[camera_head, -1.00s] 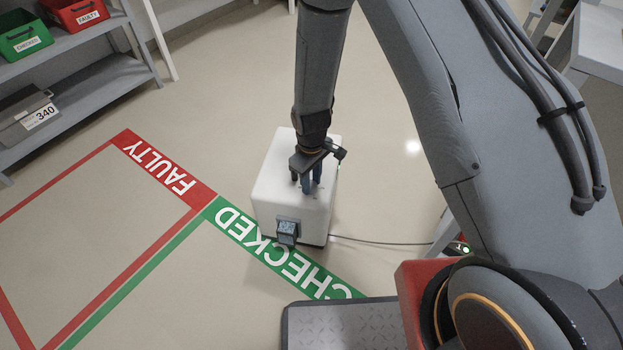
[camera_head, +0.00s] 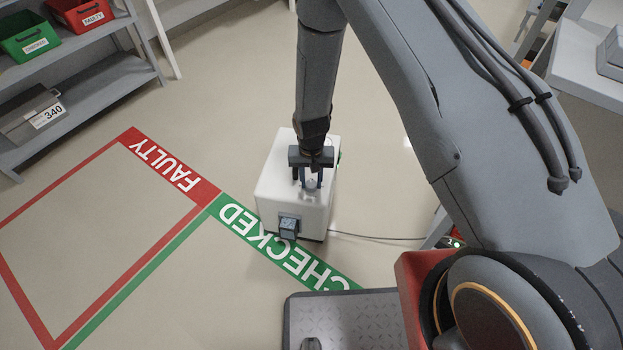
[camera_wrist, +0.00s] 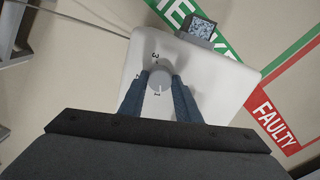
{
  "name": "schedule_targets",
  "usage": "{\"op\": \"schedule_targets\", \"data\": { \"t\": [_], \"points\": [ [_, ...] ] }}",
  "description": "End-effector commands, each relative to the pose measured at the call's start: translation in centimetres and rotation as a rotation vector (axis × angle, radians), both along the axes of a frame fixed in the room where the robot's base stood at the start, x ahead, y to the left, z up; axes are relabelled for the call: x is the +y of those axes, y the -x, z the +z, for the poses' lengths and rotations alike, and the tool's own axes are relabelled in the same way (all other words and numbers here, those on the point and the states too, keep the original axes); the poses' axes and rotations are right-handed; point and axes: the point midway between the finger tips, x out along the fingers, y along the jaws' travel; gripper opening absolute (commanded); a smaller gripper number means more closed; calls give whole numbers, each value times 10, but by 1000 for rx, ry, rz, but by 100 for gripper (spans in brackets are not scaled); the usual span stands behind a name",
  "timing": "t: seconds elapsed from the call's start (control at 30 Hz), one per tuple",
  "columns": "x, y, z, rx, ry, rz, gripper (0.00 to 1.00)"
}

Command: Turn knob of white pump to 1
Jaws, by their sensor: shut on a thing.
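The white pump (camera_head: 283,190) is a box standing on the floor across the CHECKED stripe, and its top fills the middle of the wrist view (camera_wrist: 215,75). A round grey knob (camera_wrist: 161,76) sits on its top. The marks 3, 2 and 1 are printed around the knob. A pale line on the knob points down in the wrist view, toward the 1. My gripper (camera_wrist: 161,82) reaches down with its blue fingers on both sides of the knob, shut on it. In the head view, my gripper (camera_head: 311,182) is over the pump's top.
A small dark box with a code (camera_head: 288,227) is on the pump's front. A cable (camera_head: 375,237) runs right from the pump over the floor. The FAULTY area (camera_head: 165,165) is left. Grey shelves (camera_head: 85,85) hold green and red bins. A grey table (camera_head: 590,85) stands right.

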Motion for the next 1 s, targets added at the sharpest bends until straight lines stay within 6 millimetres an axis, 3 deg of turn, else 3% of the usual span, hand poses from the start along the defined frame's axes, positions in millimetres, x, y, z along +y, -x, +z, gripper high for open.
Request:
{"op": "schedule_targets", "data": {
  "t": [0.4,0.9,0.93,1.0],
  "points": [
    [0,1,0,2,1,-166,8],
    [0,1,0,1,1,-182,8],
    [0,1,0,1,1,-182,32],
    [0,1,0,1,1,-182,43]
  ]
}}
